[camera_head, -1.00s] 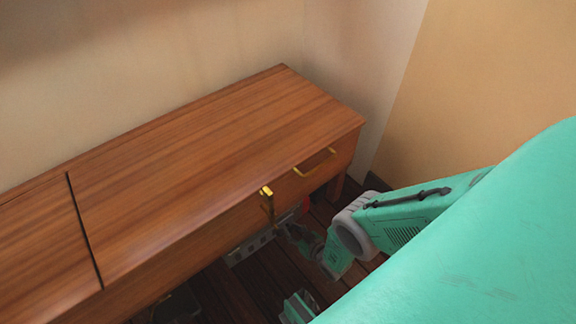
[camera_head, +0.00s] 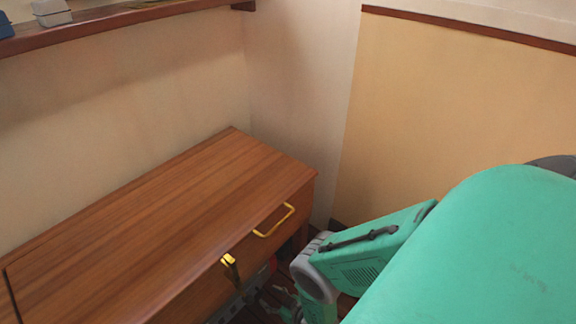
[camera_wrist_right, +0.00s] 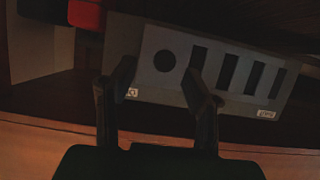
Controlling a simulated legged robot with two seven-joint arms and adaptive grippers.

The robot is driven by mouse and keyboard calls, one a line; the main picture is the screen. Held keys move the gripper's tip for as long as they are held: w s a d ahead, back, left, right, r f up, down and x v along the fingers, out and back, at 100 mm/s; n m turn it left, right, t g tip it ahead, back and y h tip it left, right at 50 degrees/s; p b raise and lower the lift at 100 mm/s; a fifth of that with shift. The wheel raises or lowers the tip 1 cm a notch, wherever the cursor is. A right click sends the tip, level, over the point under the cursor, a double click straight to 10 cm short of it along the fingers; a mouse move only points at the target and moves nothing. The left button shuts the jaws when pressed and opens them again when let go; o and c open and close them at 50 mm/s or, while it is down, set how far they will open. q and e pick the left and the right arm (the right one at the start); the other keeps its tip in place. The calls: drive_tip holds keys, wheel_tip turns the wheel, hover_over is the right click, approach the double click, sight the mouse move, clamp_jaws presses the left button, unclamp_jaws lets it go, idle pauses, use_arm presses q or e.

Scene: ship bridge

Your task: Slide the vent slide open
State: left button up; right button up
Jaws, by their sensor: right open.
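A grey panel that looks like the vent slide (camera_wrist_right: 150,40) lies ahead of my right gripper in the right wrist view. It has one round hole, several dark upright slots and two small white labels. My right gripper (camera_wrist_right: 160,85) is open, its two dark fingers apart and overlapping the panel's lower part; I cannot tell whether they touch it. In the head view, the right gripper is low beside the wooden cabinet, small and partly hidden. My left gripper is not in view.
The wooden cabinet (camera_head: 160,225) has yellow handles (camera_head: 274,220) on its front, close to my right arm. A wooden shelf (camera_head: 130,18) runs along the wall above. A red object (camera_wrist_right: 86,14) is beside the panel in the wrist view.

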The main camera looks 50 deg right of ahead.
drive_tip(key=v, duration=0.8)
drive_tip(key=shift+s, duration=0.25)
drive_tip(key=shift+d, duration=0.1)
